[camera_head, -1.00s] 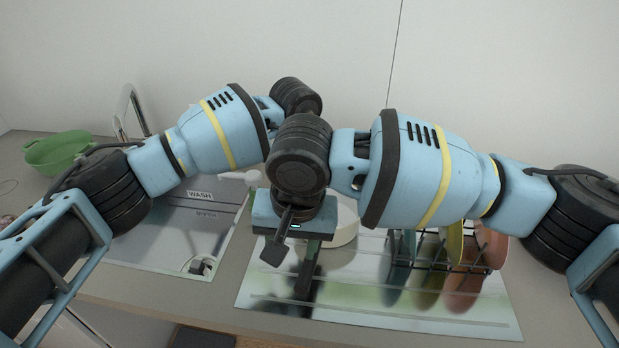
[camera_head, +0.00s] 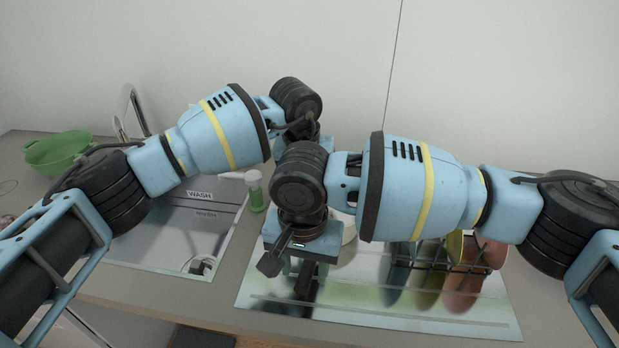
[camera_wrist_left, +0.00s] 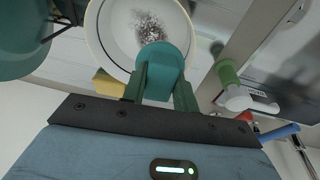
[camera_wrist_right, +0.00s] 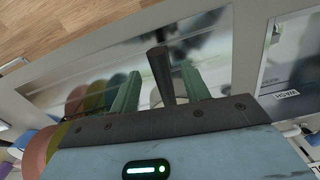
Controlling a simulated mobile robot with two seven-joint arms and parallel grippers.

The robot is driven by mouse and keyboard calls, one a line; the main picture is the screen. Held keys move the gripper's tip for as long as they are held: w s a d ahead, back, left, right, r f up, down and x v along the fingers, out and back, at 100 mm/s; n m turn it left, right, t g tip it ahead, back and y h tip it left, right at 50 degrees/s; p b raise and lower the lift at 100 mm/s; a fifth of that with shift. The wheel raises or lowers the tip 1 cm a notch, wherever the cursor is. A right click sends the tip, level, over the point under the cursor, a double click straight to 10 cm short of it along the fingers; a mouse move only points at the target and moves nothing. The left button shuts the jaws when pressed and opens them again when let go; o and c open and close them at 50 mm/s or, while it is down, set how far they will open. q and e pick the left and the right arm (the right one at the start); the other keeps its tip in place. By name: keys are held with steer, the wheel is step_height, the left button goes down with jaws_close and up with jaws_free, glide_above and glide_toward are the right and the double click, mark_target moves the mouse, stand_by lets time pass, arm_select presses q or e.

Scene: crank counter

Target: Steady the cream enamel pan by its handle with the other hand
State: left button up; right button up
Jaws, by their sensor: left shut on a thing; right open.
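The cream enamel pan (camera_wrist_left: 113,45) lies on the drainboard with dark speckled residue inside. In the head view only a sliver of the pan (camera_head: 349,230) shows past my right arm. My left gripper (camera_wrist_left: 163,75) is shut on a round teal scrubber (camera_wrist_left: 160,54), which is over the pan's inside by the near rim. In the head view the left jaws are hidden. My right gripper (camera_wrist_right: 160,90) is open, with the dark pan handle (camera_wrist_right: 160,72) between its fingers and a gap on each side. Its wrist (camera_head: 302,240) is in front of the pan in the head view.
A green soap bottle (camera_head: 256,194) with a white pump stands left of the pan, by the sink (camera_head: 180,235). A dish rack with plates (camera_head: 455,250) is at the right. A green bowl (camera_head: 60,152) sits far left. A yellow block (camera_wrist_left: 107,84) is beside the pan.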

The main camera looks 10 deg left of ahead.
mark_target(304, 275)
steer(key=shift+f, duration=1.7)
steer(key=shift+c, duration=0.5)
steer(key=c, duration=0.9)
jaws_close()
